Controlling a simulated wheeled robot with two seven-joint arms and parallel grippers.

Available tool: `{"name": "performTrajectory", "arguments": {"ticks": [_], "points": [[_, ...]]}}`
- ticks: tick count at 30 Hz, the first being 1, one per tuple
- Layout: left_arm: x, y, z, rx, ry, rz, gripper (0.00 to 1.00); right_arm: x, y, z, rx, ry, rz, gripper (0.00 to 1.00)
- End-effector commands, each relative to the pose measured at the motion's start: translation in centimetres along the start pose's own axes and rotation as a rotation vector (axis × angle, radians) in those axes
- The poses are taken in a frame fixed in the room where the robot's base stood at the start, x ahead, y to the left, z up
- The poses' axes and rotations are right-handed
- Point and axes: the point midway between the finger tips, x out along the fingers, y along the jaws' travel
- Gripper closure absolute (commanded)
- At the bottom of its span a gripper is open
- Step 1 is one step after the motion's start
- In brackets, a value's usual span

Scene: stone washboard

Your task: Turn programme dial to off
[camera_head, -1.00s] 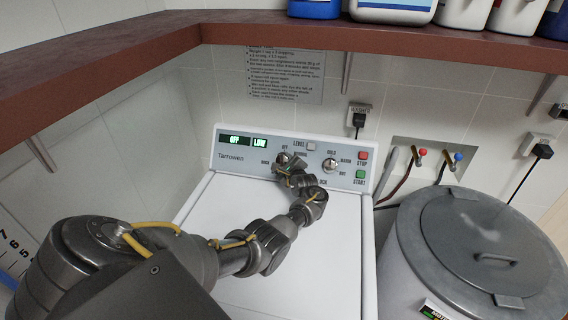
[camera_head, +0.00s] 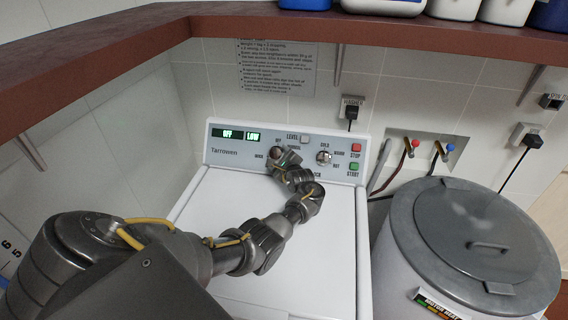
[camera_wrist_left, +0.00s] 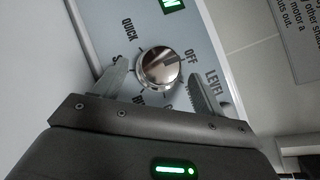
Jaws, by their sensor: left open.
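The programme dial (camera_wrist_left: 160,68) is a round silver knob on the washer's control panel (camera_head: 232,152). In the left wrist view its face shows between my fingers, and a dark mark on it seems to face the OFF label (camera_wrist_left: 190,56). The green display (camera_head: 230,133) reads OFF, with LOW beside it. My left gripper (camera_wrist_left: 157,70) is open, one finger on each side of the dial. I cannot tell whether the fingers touch it. In the head view my left gripper (camera_head: 287,157) partly hides the dial. My right gripper is not in view.
A second knob (camera_head: 324,157), a red STOP button (camera_head: 356,147) and a green START button (camera_head: 353,166) are to the right on the panel. A lidded metal bin (camera_head: 478,240) stands right of the washer. A brown shelf (camera_head: 400,30) with containers runs above.

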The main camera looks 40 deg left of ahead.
Motion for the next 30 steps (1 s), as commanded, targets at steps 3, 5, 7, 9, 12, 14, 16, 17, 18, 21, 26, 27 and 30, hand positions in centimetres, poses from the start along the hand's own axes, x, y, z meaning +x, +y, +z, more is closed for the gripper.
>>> {"name": "performTrajectory", "arguments": {"ticks": [3, 5, 7, 9, 12, 14, 16, 17, 18, 21, 26, 27, 30], "points": [[-2.3, 0.0, -0.1, -0.002, 0.002, -0.002, 0.29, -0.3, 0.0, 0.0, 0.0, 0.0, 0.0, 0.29], [-3.6, 0.0, -0.1, -0.003, 0.004, -0.002, 0.29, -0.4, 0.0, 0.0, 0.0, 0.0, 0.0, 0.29], [-5.0, 0.0, -0.1, -0.003, 0.003, -0.002, 0.29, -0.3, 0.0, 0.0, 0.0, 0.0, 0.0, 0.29], [-6.2, 0.0, -0.1, -0.003, 0.004, -0.001, 0.29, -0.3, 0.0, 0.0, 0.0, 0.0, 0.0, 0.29], [-7.7, 0.0, -0.1, -0.003, 0.004, -0.001, 0.29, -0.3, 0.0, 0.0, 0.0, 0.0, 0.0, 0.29], [-8.3, 0.0, 0.0, -0.002, 0.002, 0.0, 0.29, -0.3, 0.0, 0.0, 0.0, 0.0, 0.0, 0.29], [-8.8, 0.0, 0.0, -0.002, 0.002, 0.001, 0.29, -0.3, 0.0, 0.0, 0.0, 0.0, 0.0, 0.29], [-8.9, 0.1, 0.0, -0.001, 0.002, 0.001, 0.29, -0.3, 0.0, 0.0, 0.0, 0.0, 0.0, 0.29], [-9.0, 0.1, 0.0, -0.001, 0.002, 0.002, 0.29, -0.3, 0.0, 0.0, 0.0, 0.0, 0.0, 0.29], [-9.2, 0.1, 0.0, -0.001, 0.002, 0.002, 0.29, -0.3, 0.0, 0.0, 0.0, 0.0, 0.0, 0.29], [-9.1, 0.1, 0.0, 0.0, 0.002, 0.002, 0.29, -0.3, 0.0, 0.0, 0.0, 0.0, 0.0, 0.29], [-9.1, 0.0, 0.0, 0.0, 0.002, 0.002, 0.29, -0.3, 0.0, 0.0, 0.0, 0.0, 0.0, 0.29], [-9.1, 0.0, 0.0, -0.001, 0.002, 0.001, 0.29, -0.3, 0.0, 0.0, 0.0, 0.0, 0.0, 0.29]]}}
